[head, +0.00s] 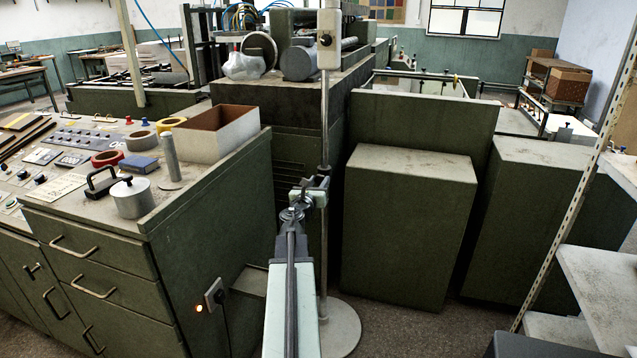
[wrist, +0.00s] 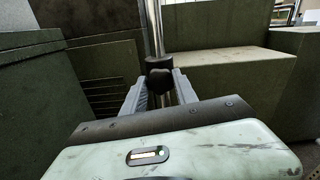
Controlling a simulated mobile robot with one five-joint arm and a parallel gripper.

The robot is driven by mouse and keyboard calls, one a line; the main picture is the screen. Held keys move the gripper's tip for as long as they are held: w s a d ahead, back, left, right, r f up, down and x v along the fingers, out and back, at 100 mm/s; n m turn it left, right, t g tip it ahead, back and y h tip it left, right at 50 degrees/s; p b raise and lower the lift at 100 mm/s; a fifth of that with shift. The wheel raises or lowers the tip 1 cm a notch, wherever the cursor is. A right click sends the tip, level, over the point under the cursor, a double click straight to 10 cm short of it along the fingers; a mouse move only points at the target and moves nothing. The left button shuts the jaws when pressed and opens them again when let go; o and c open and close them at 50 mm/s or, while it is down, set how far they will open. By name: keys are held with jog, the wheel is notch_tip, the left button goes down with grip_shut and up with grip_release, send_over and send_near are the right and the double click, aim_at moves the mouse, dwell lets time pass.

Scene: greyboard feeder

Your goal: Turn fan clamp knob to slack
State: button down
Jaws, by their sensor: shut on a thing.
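A slim metal pole (head: 325,125) stands upright on a round pale base (head: 338,326); the pole also shows in the wrist view (wrist: 154,25). A black clamp collar (wrist: 158,62) sits around the pole, with a dark knob (wrist: 160,82) on its near side. My gripper (head: 318,190) reaches the pole from the front. In the wrist view my gripper's (wrist: 159,79) two grey fingers stand on either side of the knob and are shut on it. In the head view the gripper and arm hide the knob, and its turn position cannot be told.
A small pale box (head: 328,50) sits higher on the pole. A green drawer cabinet (head: 115,295) with an open box (head: 208,140) and tape rolls stands to the left. A green block (head: 405,235) stands close right of the pole. A shelf rack (head: 595,275) is at the far right.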

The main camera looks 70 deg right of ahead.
jog(key=m, duration=0.7)
jog(key=shift+s, duration=0.1)
jog(key=m, duration=0.3)
jog(key=shift+m, duration=0.4)
jog(key=m, duration=0.3)
jog(key=shift+f+m, duration=0.1)
jog(key=shift+m, duration=0.2)
jog(key=m, duration=0.3)
jog(key=shift+s+m, duration=0.1)
jog(key=shift+m, duration=0.2)
jog(key=m, duration=0.3)
jog(key=shift+m, duration=0.4)
jog(key=m, duration=0.6)
jog(key=shift+m, duration=0.4)
jog(key=c, duration=0.9)
grip_release()
jog(key=shift+c, duration=0.2)
